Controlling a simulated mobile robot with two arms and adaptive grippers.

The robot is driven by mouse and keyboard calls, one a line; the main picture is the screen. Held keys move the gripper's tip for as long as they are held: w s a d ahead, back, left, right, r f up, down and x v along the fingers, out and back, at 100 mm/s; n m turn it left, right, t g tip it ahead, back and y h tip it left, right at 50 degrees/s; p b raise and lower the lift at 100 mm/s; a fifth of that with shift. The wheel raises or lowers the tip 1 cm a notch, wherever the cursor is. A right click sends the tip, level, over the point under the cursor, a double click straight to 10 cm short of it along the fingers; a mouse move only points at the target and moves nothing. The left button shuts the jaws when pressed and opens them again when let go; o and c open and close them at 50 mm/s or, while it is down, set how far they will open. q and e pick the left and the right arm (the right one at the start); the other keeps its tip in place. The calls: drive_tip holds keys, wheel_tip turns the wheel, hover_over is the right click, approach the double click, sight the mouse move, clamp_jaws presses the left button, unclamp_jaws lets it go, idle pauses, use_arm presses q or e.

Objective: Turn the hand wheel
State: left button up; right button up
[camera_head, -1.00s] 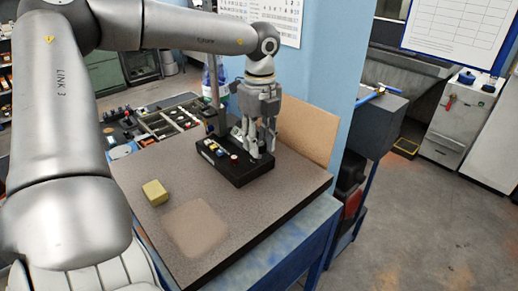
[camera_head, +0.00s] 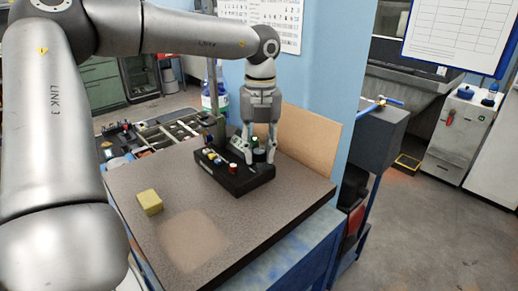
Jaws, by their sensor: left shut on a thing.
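A black control box (camera_head: 226,180) lies on the speckled bench top, with small red, white, yellow and blue parts along its top. My left gripper (camera_head: 259,157) points down over the box's right rear part. Its fingers are shut on a small dark green round part (camera_head: 259,155), which appears to be the hand wheel. The fingers hide much of it, so its angle cannot be read. My right gripper is not in view.
A yellow block (camera_head: 150,202) sits on the bench top (camera_head: 268,215) at the left. A bottle stands behind the box, and a brown board (camera_head: 308,140) leans at the back right. A tray of parts (camera_head: 170,130) is beyond. The bench front is clear.

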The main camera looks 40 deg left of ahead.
sight(260, 151)
use_arm(q)
drive_tip(key=o, duration=1)
drive_tip(key=shift+o, duration=0.2)
wheel_tip(260, 151, up, 12)
drive_tip(key=shift+d, duration=0.1)
idle(0.3)
